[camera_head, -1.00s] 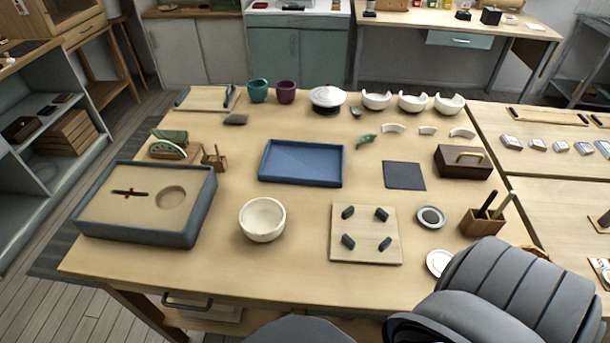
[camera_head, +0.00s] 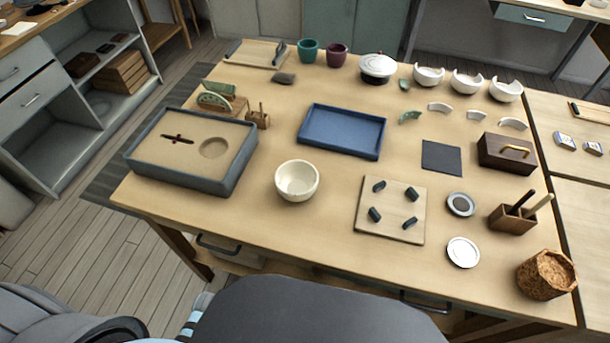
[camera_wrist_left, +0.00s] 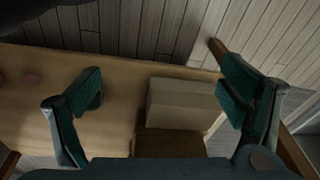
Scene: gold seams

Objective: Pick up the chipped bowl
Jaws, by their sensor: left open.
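Three white bowls with notched, broken rims stand in a row at the back right of the table in the head view: a left one (camera_head: 429,76), a middle one (camera_head: 466,82) and a right one (camera_head: 506,89). A cream bowl (camera_head: 297,181) stands upright near the table's front middle; no clear chip shows on its rim. My left gripper (camera_wrist_left: 165,86) is open and empty in the left wrist view, over a wooden surface and a pale box, with none of these bowls in sight. Neither gripper shows in the head view.
The table (camera_head: 255,232) also holds a blue tray (camera_head: 342,132), a grey sand box (camera_head: 190,178), a peg board (camera_head: 391,209), a dark lidded box (camera_head: 507,153) and a cork pot (camera_head: 546,275). White shards (camera_head: 512,124) lie before the bowls. Bare wood surrounds the cream bowl.

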